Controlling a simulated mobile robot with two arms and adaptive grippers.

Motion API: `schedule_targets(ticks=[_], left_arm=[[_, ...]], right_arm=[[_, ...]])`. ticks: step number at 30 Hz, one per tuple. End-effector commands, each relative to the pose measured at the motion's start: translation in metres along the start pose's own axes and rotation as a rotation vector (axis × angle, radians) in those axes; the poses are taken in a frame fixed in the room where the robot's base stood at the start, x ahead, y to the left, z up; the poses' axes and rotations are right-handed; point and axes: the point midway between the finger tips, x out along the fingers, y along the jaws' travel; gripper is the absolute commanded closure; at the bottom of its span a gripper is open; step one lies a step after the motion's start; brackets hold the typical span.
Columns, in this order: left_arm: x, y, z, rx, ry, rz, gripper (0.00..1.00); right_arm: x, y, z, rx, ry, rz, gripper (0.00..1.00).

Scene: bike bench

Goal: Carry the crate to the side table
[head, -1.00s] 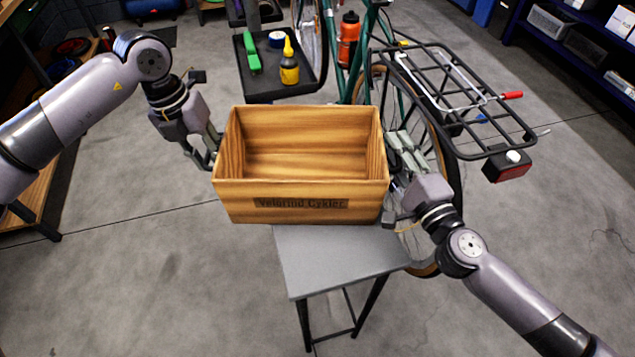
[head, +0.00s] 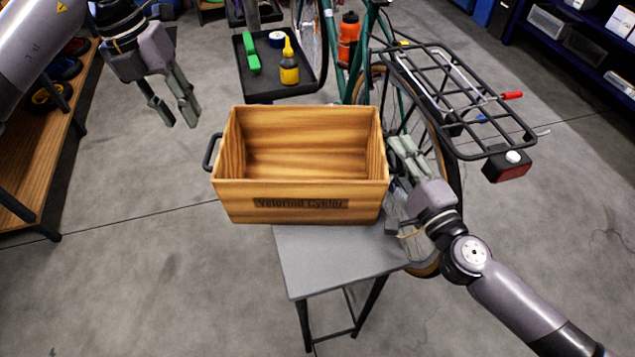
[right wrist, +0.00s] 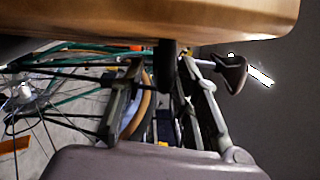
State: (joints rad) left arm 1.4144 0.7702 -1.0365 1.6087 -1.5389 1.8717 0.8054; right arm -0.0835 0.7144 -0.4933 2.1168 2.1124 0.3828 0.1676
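The wooden crate (head: 300,206), open at the top and empty inside, sits upright over the small grey side table (head: 335,262) and appears to rest on it. Its left part overhangs the table. A dark handle (head: 210,151) sticks out on its left side. My left gripper (head: 178,118) is open and empty, above and left of that handle. My right gripper (head: 404,146) is at the crate's right side. In the right wrist view its fingers (right wrist: 163,78) stand apart, with a dark handle bar (right wrist: 166,62) between them under the crate's edge (right wrist: 150,18).
A bicycle with a black rear rack (head: 465,95) stands close behind and right of the crate. A black tray (head: 268,82) with a yellow bottle (head: 289,66) is behind it. A wooden shelf (head: 45,165) is at left. The floor in front is clear.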

Motion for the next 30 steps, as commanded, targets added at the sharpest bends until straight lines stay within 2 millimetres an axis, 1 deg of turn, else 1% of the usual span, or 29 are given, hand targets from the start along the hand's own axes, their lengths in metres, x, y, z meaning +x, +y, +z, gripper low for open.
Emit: schedule_targets(ticks=[1, 9, 15, 21, 25, 30], left_arm=[[0.0, 0.0, 0.0, 0.0, 0.0, 0.0, 0.71], [0.0, 0.0, 0.0, 0.0, 0.0, 0.0, 0.71], [0.001, 0.0, 0.0, 0.0, 0.0, 0.0, 0.71], [0.001, 0.0, 0.0, 0.0, 0.0, 0.0, 0.71], [0.001, 0.0, 0.0, 0.0, 0.0, 0.0, 0.71], [0.001, 0.0, 0.0, 0.0, 0.0, 0.0, 0.71]], right_arm=[[-0.008, 0.001, 0.0, -0.001, -0.001, 0.004, 0.71], [-0.053, 0.001, 0.001, 0.0, 0.0, 0.006, 0.71], [-0.083, 0.001, 0.0, -0.001, 0.001, 0.006, 0.71], [-0.101, 0.001, 0.0, -0.001, 0.0, 0.002, 0.71], [-0.107, 0.0, 0.0, 0.0, -0.001, 0.002, 0.71], [-0.109, 0.0, 0.0, -0.001, -0.001, 0.0, 0.71]])
